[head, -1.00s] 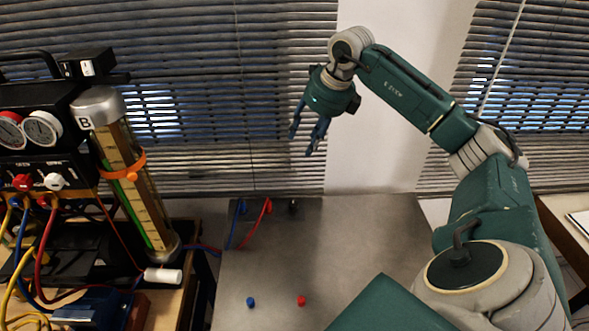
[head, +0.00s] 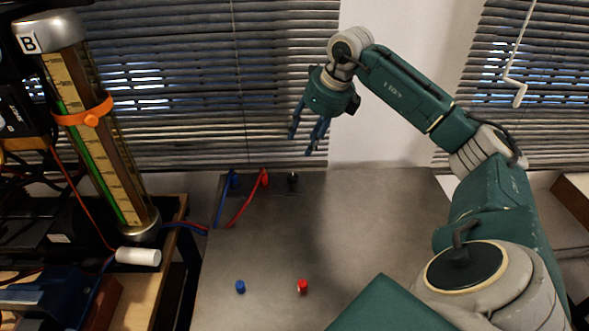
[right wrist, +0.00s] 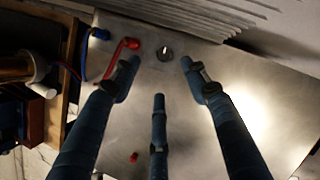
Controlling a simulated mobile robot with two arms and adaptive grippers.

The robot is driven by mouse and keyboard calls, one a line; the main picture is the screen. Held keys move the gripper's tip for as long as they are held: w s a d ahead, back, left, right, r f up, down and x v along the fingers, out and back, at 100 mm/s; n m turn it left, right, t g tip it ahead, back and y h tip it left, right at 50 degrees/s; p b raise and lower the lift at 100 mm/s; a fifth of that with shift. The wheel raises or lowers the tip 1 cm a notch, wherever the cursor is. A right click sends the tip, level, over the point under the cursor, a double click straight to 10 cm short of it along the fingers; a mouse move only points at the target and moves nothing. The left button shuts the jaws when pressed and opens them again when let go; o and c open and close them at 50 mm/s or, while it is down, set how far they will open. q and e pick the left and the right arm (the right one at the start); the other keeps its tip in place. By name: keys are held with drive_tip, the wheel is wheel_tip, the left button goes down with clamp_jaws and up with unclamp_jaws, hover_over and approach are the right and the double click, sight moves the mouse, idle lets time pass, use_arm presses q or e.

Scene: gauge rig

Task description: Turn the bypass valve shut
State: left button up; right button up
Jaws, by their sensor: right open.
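A small round dark knob (head: 292,181) stands near the back edge of the grey table. In the right wrist view this knob (right wrist: 164,53) has a white pointer mark. It is the only valve-like knob on the table, but no label on it is readable. My left gripper is not in view.
The grey table (head: 380,210) is mostly bare. A blue hose end (head: 232,182) and a red hose end (head: 264,178) stand left of the knob. A blue cap (head: 240,287) and a red cap (head: 302,287) lie in front. A column marked B (head: 95,130) stands at left.

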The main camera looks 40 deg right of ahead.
drive_tip(key=b, duration=0.2)
approach(293, 176)
wheel_tip(293, 176, up, 3)
drive_tip(key=x, duration=0.7)
drive_tip(key=s+x, duration=0.1)
drive_tip(key=x, duration=0.3)
drive_tip(key=shift+f, duration=0.45)
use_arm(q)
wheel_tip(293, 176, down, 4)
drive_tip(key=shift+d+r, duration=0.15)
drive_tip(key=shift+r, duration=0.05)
use_arm(e)
drive_tip(key=shift+c, duration=0.3)
drive_tip(key=shift+r, duration=0.1)
drive_tip(key=c, duration=0.9)
drive_tip(key=shift+r, duration=0.1)
drive_tip(key=shift+c, duration=0.7)
